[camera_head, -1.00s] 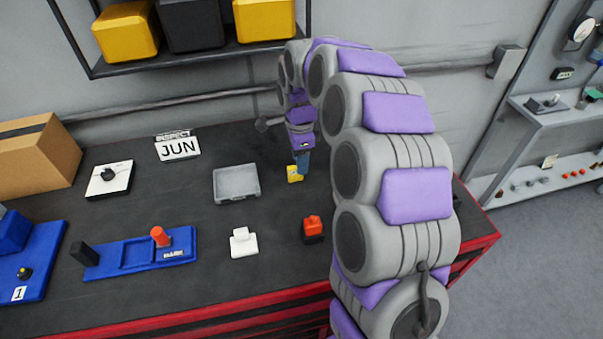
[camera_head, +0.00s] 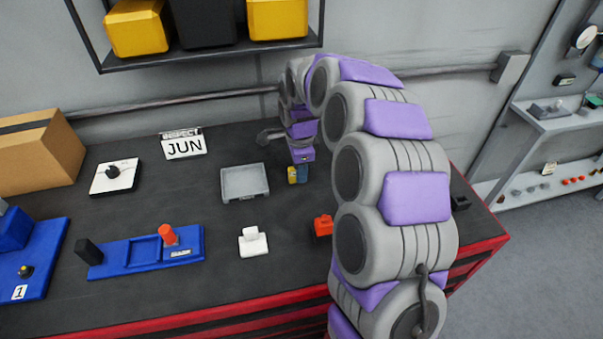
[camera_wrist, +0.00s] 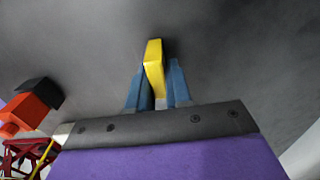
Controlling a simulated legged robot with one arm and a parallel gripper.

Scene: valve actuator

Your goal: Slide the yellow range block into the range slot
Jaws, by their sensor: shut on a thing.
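The yellow range block (camera_head: 292,175) is at my gripper (camera_head: 298,172), behind the white block and right of the grey tray. In the wrist view the yellow block (camera_wrist: 154,62) stands between the two blue fingers of my gripper (camera_wrist: 158,85), which are shut on it. Whether the block touches the table is hard to tell. A blue fixture (camera_head: 128,258) lies at the front left, with a recessed square opening in its middle, a black block at its left end and an orange-red knob (camera_head: 168,235) at its right. I cannot tell which opening is the range slot.
A dial plate (camera_head: 115,177), a JUN sign (camera_head: 185,147) and a cardboard box (camera_head: 38,155) are farther left. A shelf hangs above.

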